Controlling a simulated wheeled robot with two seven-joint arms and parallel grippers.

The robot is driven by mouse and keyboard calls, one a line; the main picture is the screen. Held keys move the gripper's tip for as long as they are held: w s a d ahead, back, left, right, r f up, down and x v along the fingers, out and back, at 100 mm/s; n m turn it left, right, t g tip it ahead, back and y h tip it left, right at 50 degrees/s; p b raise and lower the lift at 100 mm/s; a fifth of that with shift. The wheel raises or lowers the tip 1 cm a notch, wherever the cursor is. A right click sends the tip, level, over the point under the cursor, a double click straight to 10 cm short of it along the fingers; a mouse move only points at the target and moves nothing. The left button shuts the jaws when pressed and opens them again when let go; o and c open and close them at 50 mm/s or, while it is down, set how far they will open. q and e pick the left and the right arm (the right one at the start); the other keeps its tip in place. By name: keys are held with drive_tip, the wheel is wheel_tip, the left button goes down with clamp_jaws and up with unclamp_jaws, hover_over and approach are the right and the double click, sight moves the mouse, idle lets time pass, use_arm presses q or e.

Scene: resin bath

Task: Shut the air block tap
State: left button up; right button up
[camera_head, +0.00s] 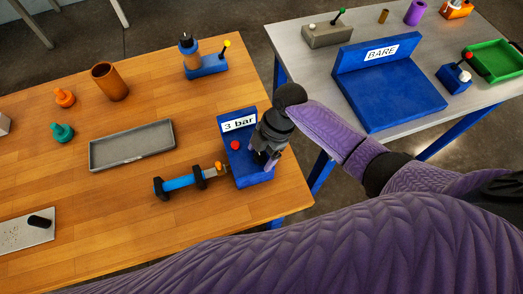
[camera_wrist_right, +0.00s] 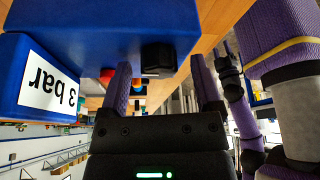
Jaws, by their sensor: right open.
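The blue air block (camera_head: 243,178) with a "3 bar" label stands at the right end of the wooden table. A red knob (camera_head: 234,145) sits on its face. In the right wrist view the block (camera_wrist_right: 105,32) fills the top, and a black knob (camera_wrist_right: 158,58) sticks out of it. I take this knob for the tap, but its setting is unclear. My right gripper (camera_head: 267,160) is over the block's right side. In its wrist view my open fingers (camera_wrist_right: 162,76) stand on either side of the black knob, with gaps visible. My left gripper is out of view.
A blue cylinder in black supports (camera_head: 183,181) lies left of the block. A grey tray (camera_head: 131,146), an orange-brown cup (camera_head: 110,82) and a blue stand with a bottle (camera_head: 207,68) are farther back. A second table (camera_head: 300,42) holds a blue block marked "BARE" (camera_head: 393,92).

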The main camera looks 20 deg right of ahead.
drive_tip(key=c, duration=0.9)
clamp_jaws()
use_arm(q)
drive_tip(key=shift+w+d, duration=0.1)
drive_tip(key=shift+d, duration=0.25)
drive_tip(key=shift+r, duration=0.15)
